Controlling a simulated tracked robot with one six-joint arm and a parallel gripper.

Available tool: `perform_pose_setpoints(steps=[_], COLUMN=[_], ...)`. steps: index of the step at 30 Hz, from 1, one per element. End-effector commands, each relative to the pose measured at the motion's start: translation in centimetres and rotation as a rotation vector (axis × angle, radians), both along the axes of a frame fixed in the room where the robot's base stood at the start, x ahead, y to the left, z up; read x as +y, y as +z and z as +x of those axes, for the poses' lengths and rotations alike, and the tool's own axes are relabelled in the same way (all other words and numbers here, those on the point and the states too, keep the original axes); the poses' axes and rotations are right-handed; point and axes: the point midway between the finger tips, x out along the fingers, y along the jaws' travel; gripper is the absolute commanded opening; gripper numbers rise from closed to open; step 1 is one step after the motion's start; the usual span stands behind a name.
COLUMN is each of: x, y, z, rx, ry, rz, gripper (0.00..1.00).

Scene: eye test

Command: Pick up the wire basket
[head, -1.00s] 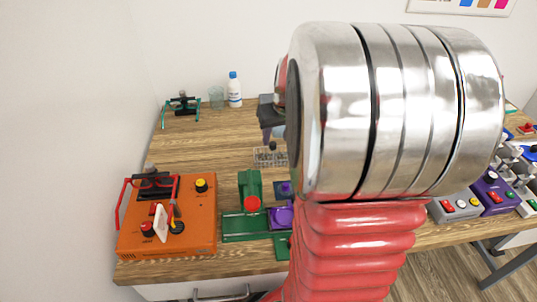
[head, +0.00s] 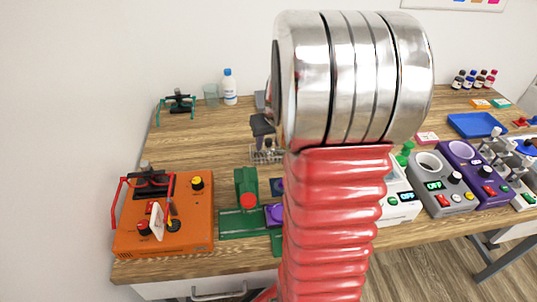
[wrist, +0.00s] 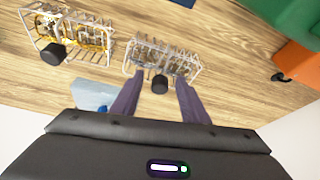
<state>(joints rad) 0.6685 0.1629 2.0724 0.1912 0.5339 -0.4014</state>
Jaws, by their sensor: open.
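A wire basket (wrist: 182,62) with metallic contents and a black knob on its near side lies just ahead of my gripper (wrist: 159,80) in the wrist view. My gripper is open, its two dark fingers apart, with the black knob showing between their tips. I cannot tell whether the fingers touch the basket. A second wire basket (wrist: 70,40) with yellowish contents stands to the left in the wrist view. In the head view, one wire basket (head: 267,157) shows under my gripper (head: 262,130), partly hidden by my arm.
An orange box (head: 188,235) and a green stand (head: 245,187) with a red knob sit at the front left. A white bottle (head: 230,88), a glass (head: 211,94) and a dark stand (head: 178,102) are at the back. Grey and purple devices (head: 470,175) and a blue tray (head: 478,124) are on the right.

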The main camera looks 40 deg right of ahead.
Motion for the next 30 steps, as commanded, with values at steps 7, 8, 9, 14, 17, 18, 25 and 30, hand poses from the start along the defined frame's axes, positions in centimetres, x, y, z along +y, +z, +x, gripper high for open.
perform_pose_setpoints(steps=[7, 8, 9, 14, 17, 18, 25, 30], x=[-0.13, -0.13, -0.13, -0.14, -0.14, -0.15, -0.15, -0.15], y=[-0.7, -0.7, -0.69, -0.69, -0.68, -0.68, -0.67, -0.67], z=[0.29, 0.28, 0.28, 0.27, 0.27, 0.26, 0.26, 0.26], rx=[-0.001, -0.001, -0.001, -0.001, -0.001, -0.001, -0.001, -0.001], ry=[0.0, 0.0, 0.0, 0.0, 0.0, 0.0, 0.0, 0.0], rz=[0.0, 0.0, 0.0, 0.0, 0.0, 0.0, 0.0, 0.0], gripper=[0.41, 0.41, 0.41, 0.41, 0.41, 0.41, 0.28, 0.16])
